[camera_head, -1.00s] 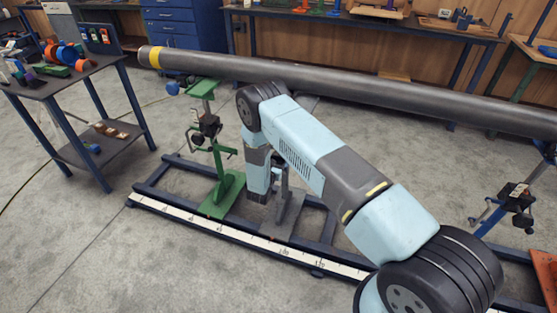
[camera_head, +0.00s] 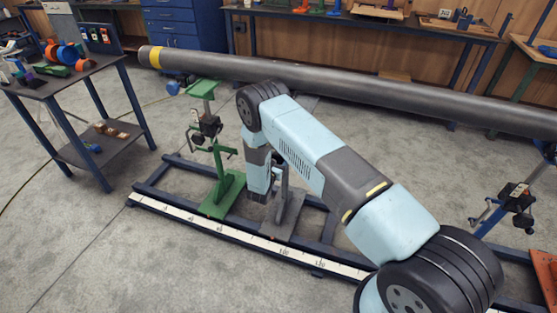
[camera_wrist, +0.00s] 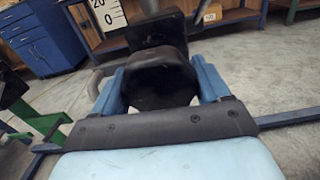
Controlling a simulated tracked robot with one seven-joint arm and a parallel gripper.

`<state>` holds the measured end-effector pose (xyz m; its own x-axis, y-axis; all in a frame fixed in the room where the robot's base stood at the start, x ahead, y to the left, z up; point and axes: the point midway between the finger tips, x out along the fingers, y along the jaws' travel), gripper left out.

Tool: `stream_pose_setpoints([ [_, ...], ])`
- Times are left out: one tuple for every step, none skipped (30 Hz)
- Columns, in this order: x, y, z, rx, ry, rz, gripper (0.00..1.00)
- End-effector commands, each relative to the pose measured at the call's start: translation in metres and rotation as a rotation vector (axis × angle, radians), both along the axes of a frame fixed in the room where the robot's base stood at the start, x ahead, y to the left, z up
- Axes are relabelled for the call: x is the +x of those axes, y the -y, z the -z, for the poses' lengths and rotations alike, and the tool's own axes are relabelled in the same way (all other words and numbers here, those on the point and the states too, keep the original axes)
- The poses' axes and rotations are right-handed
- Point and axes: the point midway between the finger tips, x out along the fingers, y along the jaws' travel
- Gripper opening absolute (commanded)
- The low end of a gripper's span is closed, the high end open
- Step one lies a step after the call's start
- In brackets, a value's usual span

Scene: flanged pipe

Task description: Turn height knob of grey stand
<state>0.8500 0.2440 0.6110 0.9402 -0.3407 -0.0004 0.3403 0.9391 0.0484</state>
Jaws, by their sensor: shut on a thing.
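The grey stand (camera_head: 287,208) stands on the rail frame below the pipe, mostly hidden behind my arm in the head view. Its base and part of its post show. In the wrist view a black knob (camera_wrist: 160,78) sits between the two blue fingers of my gripper (camera_wrist: 162,85). The fingers are shut on the knob, one on each side. A black block and a white scale (camera_wrist: 108,14) with numbers show behind the knob. In the head view my fingertips are hidden by my own arm.
A long dark pipe (camera_head: 330,80) with a yellow band runs overhead. A green stand (camera_head: 222,185) is left of the grey one, and a blue stand (camera_head: 515,197) is at right. The rail frame (camera_head: 165,205) carries a white ruler. A side table (camera_head: 85,75) stands at left.

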Motion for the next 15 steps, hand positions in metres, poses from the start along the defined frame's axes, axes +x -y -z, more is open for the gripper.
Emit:
stream_pose_setpoints([
  [-0.0001,-0.0005,0.0001,0.007,0.002,-0.001,0.45],
  [-0.0001,-0.0005,0.0001,0.013,0.005,-0.001,0.45],
  [-0.0002,-0.0006,0.0001,0.026,0.008,-0.001,0.45],
  [-0.0002,-0.0007,0.0002,0.035,0.012,-0.001,0.45],
  [-0.0001,-0.0008,0.0002,0.046,0.016,-0.001,0.45],
  [-0.0002,-0.0009,0.0002,0.065,0.023,-0.002,0.45],
  [-0.0002,-0.0009,0.0001,0.081,0.028,-0.002,0.45],
  [-0.0002,-0.0009,0.0001,0.097,0.035,-0.002,0.45],
  [-0.0002,-0.0009,-0.0001,0.122,0.044,-0.001,0.45],
  [-0.0002,-0.0009,-0.0001,0.143,0.052,-0.001,0.45],
  [-0.0002,-0.0008,0.0,0.165,0.06,-0.001,0.45],
  [-0.0002,-0.0008,0.0,0.195,0.071,-0.001,0.45],
  [0.0,-0.0008,0.0,0.218,0.079,-0.001,0.45],
  [0.0001,-0.0007,0.0,0.242,0.088,-0.001,0.45],
  [0.0,-0.0009,0.0,0.275,0.1,-0.002,0.45],
])
